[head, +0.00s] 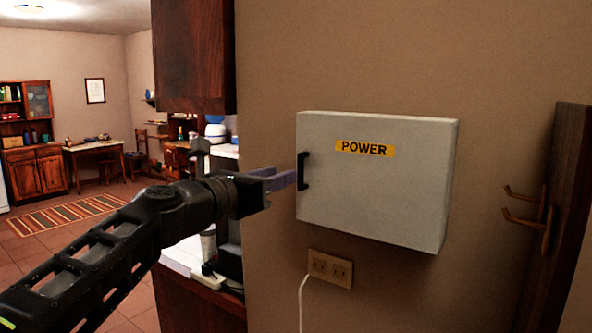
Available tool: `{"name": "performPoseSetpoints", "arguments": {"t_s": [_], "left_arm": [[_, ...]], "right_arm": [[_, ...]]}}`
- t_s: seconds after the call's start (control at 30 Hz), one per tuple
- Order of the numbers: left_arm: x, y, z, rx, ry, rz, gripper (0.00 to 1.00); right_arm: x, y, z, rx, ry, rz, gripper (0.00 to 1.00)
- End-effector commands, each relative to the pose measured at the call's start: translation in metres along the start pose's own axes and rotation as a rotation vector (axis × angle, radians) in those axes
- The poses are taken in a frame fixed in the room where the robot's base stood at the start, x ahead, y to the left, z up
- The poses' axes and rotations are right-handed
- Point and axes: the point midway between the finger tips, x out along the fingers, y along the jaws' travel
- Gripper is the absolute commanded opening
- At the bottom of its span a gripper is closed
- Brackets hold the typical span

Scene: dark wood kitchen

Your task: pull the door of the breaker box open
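The breaker box (385,190) is a light grey box on the beige wall, with a yellow POWER label (365,149) on its front. Its door looks shut. A black vertical handle (303,171) sits at the door's left edge. My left gripper (290,180) reaches in from the left, with its purple-grey fingers pointing right at the handle. The fingertips are at or just beside the handle; I cannot tell whether they touch or grip it. The gap between the fingers does not show clearly. My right gripper is not in view.
An outlet (330,269) with a white cord is on the wall below the box. Wooden hooks (530,205) on a dark post stick out at right. A dark cabinet (194,55) hangs at upper left, above a counter (183,256). Open floor lies at far left.

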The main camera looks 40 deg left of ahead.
Motion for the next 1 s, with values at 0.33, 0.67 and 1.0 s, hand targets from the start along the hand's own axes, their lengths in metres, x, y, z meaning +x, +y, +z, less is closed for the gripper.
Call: {"name": "performPoseSetpoints", "arguments": {"t_s": [0.33,0.67,1.0], "left_arm": [[0.053,-0.001,-0.001,0.001,0.003,-0.002,0.33],[0.069,0.0,0.0,0.002,0.0,0.001,0.33],[0.068,0.0,-0.001,0.002,0.001,0.001,0.16]], "right_arm": [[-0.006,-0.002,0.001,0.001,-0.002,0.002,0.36],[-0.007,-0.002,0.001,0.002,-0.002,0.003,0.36],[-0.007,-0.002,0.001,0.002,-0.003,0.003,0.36]]}}
